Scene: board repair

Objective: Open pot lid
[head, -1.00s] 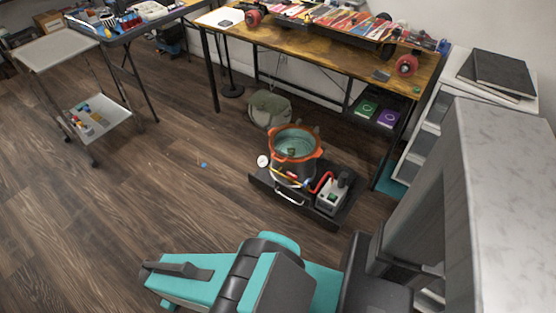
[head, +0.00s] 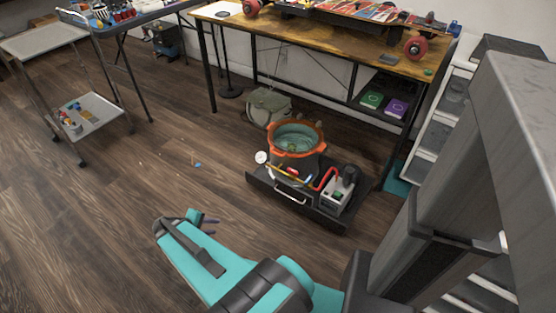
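The pot (head: 296,163) stands on a low black platform on the floor, right of the picture's middle. It has a grey body and a wide orange rim. Its round top looks teal and see-through, with a small darker spot near the middle; I cannot tell clearly whether this is a glass lid lying on the rim. My teal and black arm reaches up from the bottom. What looks like my gripper (head: 208,221) is at the arm's far end, low and left of the pot and well apart from it. Its fingers are small and partly hidden behind the arm.
The black platform (head: 259,184) also carries a gauge (head: 261,157), hoses and a grey pump (head: 337,196). A green bag (head: 268,105) lies behind the pot. A wooden workbench (head: 300,33) stands behind, white shelves (head: 432,140) at right, a cart (head: 92,112) at left. The left floor is mostly clear.

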